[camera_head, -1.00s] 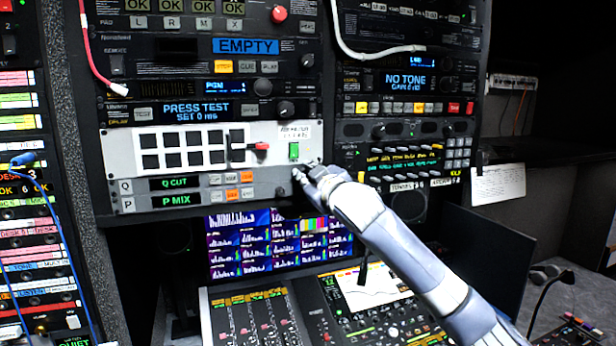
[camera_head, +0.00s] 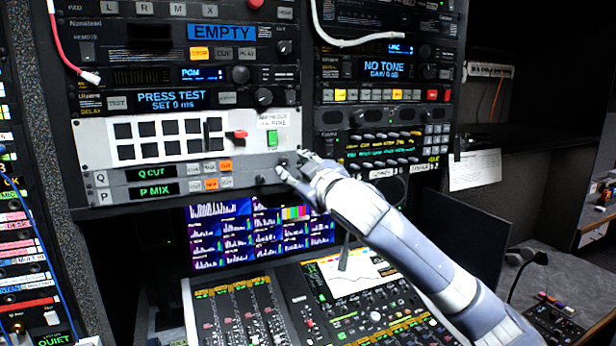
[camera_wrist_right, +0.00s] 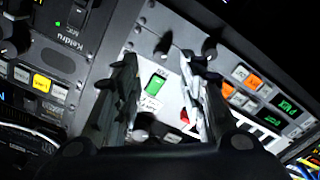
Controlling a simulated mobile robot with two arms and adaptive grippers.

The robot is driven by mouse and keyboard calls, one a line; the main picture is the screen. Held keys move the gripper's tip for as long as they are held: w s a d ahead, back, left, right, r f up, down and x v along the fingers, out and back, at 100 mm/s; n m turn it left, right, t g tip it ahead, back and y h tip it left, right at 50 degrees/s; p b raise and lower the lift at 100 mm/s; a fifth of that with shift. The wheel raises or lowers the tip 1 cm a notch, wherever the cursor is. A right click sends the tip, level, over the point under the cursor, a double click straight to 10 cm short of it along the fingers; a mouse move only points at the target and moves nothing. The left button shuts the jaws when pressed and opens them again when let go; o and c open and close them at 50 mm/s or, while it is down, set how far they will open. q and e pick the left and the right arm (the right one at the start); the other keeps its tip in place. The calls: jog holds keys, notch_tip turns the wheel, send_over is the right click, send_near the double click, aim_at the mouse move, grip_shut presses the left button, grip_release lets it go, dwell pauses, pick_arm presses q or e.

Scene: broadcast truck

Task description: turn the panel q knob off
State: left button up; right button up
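The Q panel (camera_head: 110,179) is the row with the green "Q CUT" display (camera_head: 152,173), just above the matching P row. A small dark knob at its right end, which I take to be the Q knob (camera_head: 283,162), is partly hidden by my right gripper (camera_head: 290,164). In the right wrist view that knob (camera_wrist_right: 163,46) shows just beyond and between the spread fingertips of the open right gripper (camera_wrist_right: 160,54). I cannot tell whether the fingers touch it. The knob's setting is not readable. My left gripper is not in view.
The P row's knob (camera_head: 262,180) is close by, left of and below my right gripper. A lit green switch (camera_head: 272,138) and a red lever (camera_head: 238,134) are above.

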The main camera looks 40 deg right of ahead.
jog(key=v, duration=0.5)
jog(key=shift+s+a, duration=0.1)
jog(key=shift+s, duration=0.25)
